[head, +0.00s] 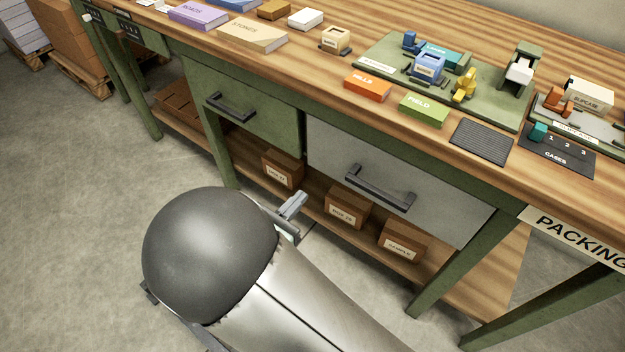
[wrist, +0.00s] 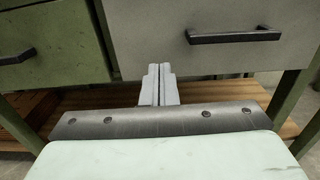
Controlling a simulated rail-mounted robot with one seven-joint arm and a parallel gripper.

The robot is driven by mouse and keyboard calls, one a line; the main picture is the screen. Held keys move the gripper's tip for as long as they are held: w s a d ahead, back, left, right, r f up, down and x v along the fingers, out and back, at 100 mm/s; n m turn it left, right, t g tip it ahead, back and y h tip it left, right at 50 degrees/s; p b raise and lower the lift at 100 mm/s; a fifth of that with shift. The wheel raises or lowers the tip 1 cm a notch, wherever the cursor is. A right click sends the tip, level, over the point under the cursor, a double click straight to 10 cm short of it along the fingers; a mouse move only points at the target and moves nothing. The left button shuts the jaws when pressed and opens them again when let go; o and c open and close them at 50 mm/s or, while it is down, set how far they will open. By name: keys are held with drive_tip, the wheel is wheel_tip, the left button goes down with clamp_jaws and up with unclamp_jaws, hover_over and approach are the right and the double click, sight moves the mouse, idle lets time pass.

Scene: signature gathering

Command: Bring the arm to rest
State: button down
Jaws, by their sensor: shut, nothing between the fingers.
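My gripper shows in the wrist view (wrist: 158,86), its two pale fingers together with nothing between them. It points toward the front of the workbench, between the green drawer (wrist: 50,45) and the grey drawer (wrist: 220,40). In the head view my gripper (head: 295,204) shows only partly, past my dark rounded arm link, which hides the rest of it. It is in front of the bench, below the tabletop level in the picture. I cannot tell its exact distance from the bench.
The wooden workbench holds an orange block (head: 368,88), a green block (head: 424,109), a dark ribbed pad (head: 482,142) and a green board (head: 490,101) with small devices. Drawer handles (head: 380,188) stick out. Boxes (head: 347,207) stand on the lower shelf. The floor at left (head: 80,220) is clear.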

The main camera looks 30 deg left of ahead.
drive_tip(key=shift+s, duration=0.2)
drive_tip(key=w+d+r+m+g+h+p, duration=0.25)
drive_tip(key=d+r+m+g, duration=0.3)
drive_tip(key=d, duration=0.45)
drive_tip(key=w+d+r+m+g+h+p, duration=0.1)
drive_tip(key=d+r+m+g+h+p, duration=0.1)
drive_tip(key=d+r+m+g+p, duration=0.5)
drive_tip(key=w+d+r+m+g+h, duration=0.1)
drive_tip(key=d+r+m+g+h, duration=0.3)
drive_tip(key=d, duration=0.8)
drive_tip(key=s+d+r+m+y+p, duration=0.8)
drive_tip(key=r+m+y, duration=0.2)
drive_tip(key=m, duration=0.7)
drive_tip(key=shift+s+d+g+y+p, duration=0.35)
drive_tip(key=shift+d+g+y+p, duration=0.1)
drive_tip(key=shift+y, duration=0.2)
drive_tip(key=shift+r+m, duration=0.1)
drive_tip(key=shift+m, duration=0.15)
